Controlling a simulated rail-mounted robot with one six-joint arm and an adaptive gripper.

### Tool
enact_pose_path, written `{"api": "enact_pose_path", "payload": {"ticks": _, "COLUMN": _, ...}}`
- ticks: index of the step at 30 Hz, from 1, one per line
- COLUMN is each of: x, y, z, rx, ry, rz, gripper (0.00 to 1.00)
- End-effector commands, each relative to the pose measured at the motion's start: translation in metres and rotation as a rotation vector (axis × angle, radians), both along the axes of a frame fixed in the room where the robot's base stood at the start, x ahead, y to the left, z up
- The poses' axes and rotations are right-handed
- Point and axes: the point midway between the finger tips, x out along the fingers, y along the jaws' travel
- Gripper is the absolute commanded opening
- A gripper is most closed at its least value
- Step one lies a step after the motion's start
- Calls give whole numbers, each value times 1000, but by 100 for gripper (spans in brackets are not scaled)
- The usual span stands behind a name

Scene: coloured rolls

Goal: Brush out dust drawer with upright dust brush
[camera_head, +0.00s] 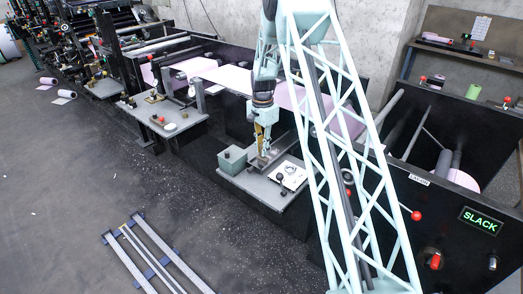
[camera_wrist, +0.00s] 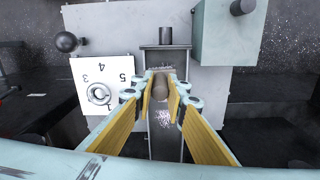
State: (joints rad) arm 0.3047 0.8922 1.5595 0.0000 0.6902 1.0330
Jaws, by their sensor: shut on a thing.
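My gripper (camera_wrist: 163,82), with yellow-lined fingers, points down over a grey work shelf; it also shows in the head view (camera_head: 261,148). It is shut on a brownish rounded piece, apparently the dust brush (camera_wrist: 159,88), upright between the fingertips. Pale specks of dust (camera_wrist: 162,118) lie in the channel near the fingers. I cannot tell whether the brush touches the drawer.
A grey-green box (camera_head: 232,160) stands left of my gripper on the shelf. A white numbered dial plate (camera_head: 292,176) and a black ball knob (camera_head: 280,174) are to its right. Printing machinery lies behind. Metal rails (camera_head: 150,255) lie on the otherwise open floor in front.

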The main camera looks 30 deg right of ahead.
Motion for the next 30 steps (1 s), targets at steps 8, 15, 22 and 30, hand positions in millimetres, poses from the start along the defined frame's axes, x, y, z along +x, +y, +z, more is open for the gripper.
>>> {"api": "enact_pose_path", "payload": {"ticks": 8, "x": 6, "y": -15, "z": -1, "rx": 0, "ry": 0, "rz": -2, "gripper": 2}}
{"api": "enact_pose_path", "payload": {"ticks": 15, "x": 11, "y": -26, "z": -2, "rx": -1, "ry": -1, "rz": -1, "gripper": 2}}
{"api": "enact_pose_path", "payload": {"ticks": 22, "x": 12, "y": -29, "z": -2, "rx": 0, "ry": 0, "rz": 0, "gripper": 2}}
{"api": "enact_pose_path", "payload": {"ticks": 30, "x": 11, "y": -29, "z": -3, "rx": 0, "ry": 1, "rz": -1, "gripper": 2}}
